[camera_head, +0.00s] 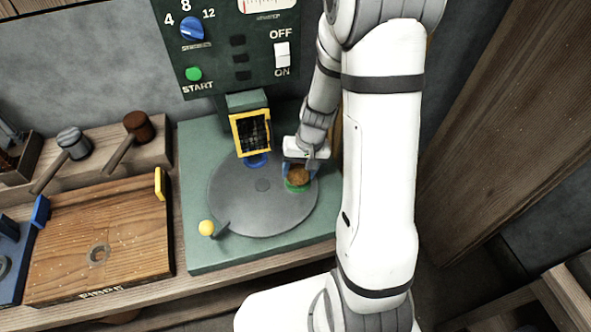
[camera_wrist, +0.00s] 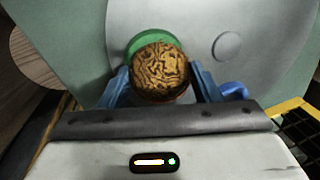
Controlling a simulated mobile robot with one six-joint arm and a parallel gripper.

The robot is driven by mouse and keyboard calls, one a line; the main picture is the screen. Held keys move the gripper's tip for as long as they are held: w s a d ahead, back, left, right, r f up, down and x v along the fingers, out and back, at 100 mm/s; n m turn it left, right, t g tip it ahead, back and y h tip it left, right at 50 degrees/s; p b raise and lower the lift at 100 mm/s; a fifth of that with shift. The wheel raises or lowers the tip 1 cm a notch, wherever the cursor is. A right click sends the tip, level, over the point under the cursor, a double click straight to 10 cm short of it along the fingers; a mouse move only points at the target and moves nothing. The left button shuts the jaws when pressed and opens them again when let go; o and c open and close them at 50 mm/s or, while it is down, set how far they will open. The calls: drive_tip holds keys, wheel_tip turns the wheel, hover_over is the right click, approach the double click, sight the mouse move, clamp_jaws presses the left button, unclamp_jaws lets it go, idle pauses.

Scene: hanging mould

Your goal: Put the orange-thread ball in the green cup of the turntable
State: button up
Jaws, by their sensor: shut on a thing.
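The orange-brown ball (camera_wrist: 160,70) with dark thread-like lines is between the blue fingers of my gripper (camera_wrist: 160,88) in the wrist view. My gripper is shut on it. The green cup (camera_wrist: 142,40) shows as a rim just beyond the ball, partly hidden by it. In the head view the ball (camera_head: 298,176) appears right over the green cup (camera_head: 296,187) on the right side of the grey turntable (camera_head: 262,215). I cannot tell whether the ball touches the cup. My gripper (camera_head: 299,170) comes down from above and behind it.
A yellow-framed dark grid (camera_head: 252,132) stands at the turntable's back, near a blue cup (camera_head: 256,160). A yellow-knobbed lever (camera_head: 207,228) is at the front left. A wooden board (camera_head: 100,238) lies left, with mallets (camera_head: 72,143) behind. A control panel (camera_head: 235,45) hangs above.

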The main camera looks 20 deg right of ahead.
drive_tip(key=o, duration=1.1)
drive_tip(key=shift+o, duration=0.2)
drive_tip(key=shift+r, duration=0.1)
drive_tip(key=r, duration=0.2)
drive_tip(key=d+r, duration=0.1)
drive_tip(key=r, duration=0.4)
drive_tip(key=shift+s+d+r+p, duration=0.2)
drive_tip(key=shift+d+r+p, duration=0.05)
drive_tip(key=shift+p, duration=0.05)
drive_tip(key=s+a+r+n+t+h, duration=0.2)
drive_tip(key=s+a+r, duration=0.1)
drive_tip(key=s+r, duration=1)
drive_tip(key=shift+s+r, duration=0.35)
drive_tip(key=shift+s, duration=0.25)
